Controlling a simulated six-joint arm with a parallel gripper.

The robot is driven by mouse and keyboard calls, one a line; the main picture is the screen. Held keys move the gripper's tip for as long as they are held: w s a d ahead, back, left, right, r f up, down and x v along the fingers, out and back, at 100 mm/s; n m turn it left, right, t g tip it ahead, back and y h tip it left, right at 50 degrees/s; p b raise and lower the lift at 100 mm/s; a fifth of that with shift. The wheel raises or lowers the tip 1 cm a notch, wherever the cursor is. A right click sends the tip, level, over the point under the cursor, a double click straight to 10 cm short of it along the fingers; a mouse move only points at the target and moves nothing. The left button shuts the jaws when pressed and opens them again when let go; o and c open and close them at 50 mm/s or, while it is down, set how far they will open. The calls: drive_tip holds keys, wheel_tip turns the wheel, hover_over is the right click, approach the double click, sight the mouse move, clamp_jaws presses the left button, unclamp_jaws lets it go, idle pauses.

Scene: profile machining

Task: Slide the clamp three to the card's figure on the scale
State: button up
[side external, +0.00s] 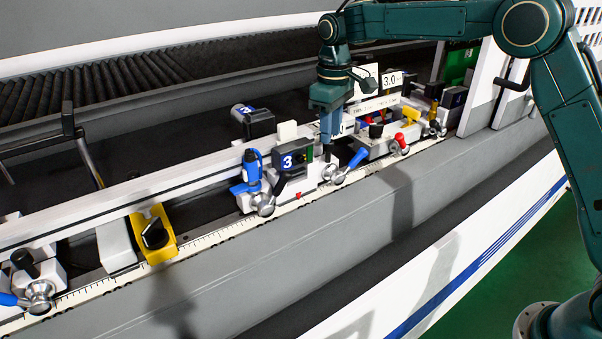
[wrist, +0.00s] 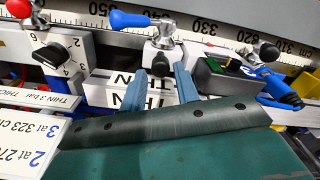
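Clamp three is a white carriage on the rail with a black block marked 3 (side external: 288,157) and a blue upright handle (side external: 252,168). Silver-hubbed levers stand at its front, one with a blue grip (side external: 352,163). My gripper (side external: 331,150) points down beside the block's right. In the wrist view its two grey-blue fingers (wrist: 159,72) stand apart, with a small dark peg showing between their tips; I see no contact. The lever hub (wrist: 163,36) with its blue grip (wrist: 130,19) lies just beyond. The card (wrist: 32,138), partly cut off, reads "3 at 323".
The centimetre scale (side external: 205,243) runs along the rail's front edge. A yellow stop (side external: 152,235) and another clamp lie to the left. Scale left of clamp three is clear up to the yellow stop.

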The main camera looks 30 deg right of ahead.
sight(308, 139)
drive_tip(key=shift+f, duration=1.2)
clamp_jaws()
drive_tip(key=shift+a, duration=3)
